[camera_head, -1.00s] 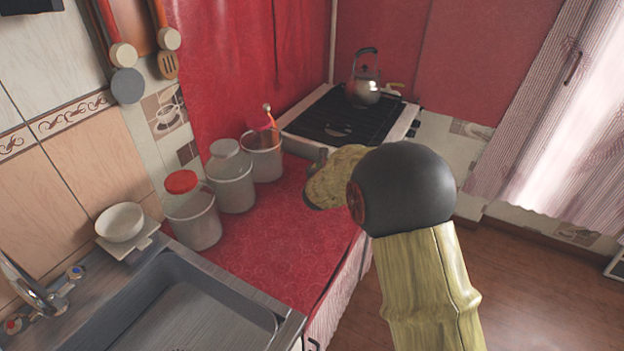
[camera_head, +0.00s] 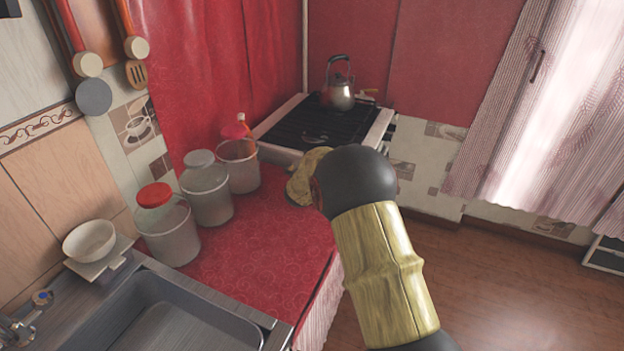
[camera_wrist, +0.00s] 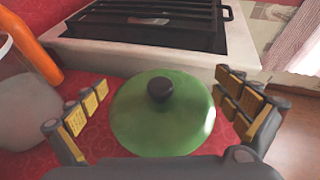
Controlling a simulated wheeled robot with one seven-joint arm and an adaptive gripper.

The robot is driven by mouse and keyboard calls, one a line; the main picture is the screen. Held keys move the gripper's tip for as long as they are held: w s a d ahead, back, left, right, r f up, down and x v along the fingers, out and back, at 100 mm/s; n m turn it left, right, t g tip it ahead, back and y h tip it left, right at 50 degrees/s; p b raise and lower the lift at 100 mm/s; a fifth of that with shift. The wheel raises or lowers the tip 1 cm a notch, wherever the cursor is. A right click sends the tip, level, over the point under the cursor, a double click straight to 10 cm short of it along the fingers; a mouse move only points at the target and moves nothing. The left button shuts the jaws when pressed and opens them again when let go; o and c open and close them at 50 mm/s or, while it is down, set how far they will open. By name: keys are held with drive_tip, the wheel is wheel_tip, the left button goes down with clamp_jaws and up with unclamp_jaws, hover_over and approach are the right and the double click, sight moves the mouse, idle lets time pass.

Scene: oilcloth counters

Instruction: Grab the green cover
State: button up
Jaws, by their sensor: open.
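The green cover (camera_wrist: 165,122) is a round lid with a black knob (camera_wrist: 160,89) on top. In the wrist view it lies on the red patterned counter (camera_wrist: 97,149) in front of the stove. My gripper (camera_wrist: 166,110) is open, with one finger to the left of the cover and one to the right. Neither finger visibly grips it, and how high the gripper is above it is hard to tell. In the head view the cover is hidden behind my arm.
The stove (camera_head: 290,132) with a kettle (camera_head: 340,92) stands behind. Several containers line the wall side, including one with a red lid (camera_head: 154,195); an orange handle (camera_wrist: 32,48) shows close to the left finger. A sink (camera_head: 170,315) is in front.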

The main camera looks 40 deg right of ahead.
drive_tip(key=c, duration=0.3)
